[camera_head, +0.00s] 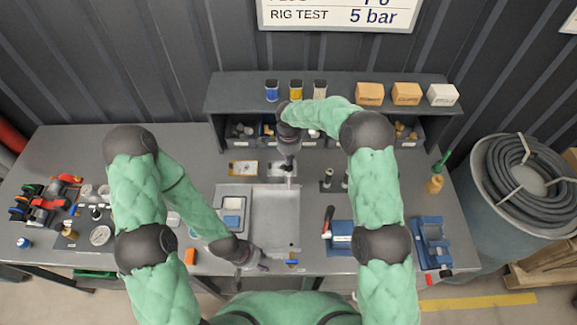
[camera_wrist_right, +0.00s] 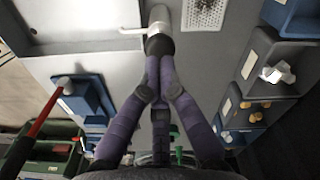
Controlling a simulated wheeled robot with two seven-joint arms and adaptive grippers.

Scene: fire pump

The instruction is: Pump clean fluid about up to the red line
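My right gripper (camera_head: 289,167) is above the back edge of a shallow grey basin (camera_head: 285,235). In the right wrist view, the purple fingers of my right gripper (camera_wrist_right: 159,58) come together at a grey upright fitting (camera_wrist_right: 159,17) with a thin pale side arm; it looks gripped, but the tips partly hide the contact. A pale container with blue contents (camera_head: 232,212) stands at the basin's left. A blue pump-like unit (camera_head: 341,238) with a red-and-black handle (camera_head: 328,219) stands right of the basin. My left gripper (camera_head: 256,265) is low at the bench front, its opening unclear. I cannot make out a red line.
A shelf (camera_head: 230,95) with bins runs along the back. Gauges and red-handled parts (camera_head: 45,205) crowd the left. A blue stand (camera_head: 432,238) is at the far right. A small blue piece (camera_head: 292,262) lies near my left gripper. The basin's middle is clear.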

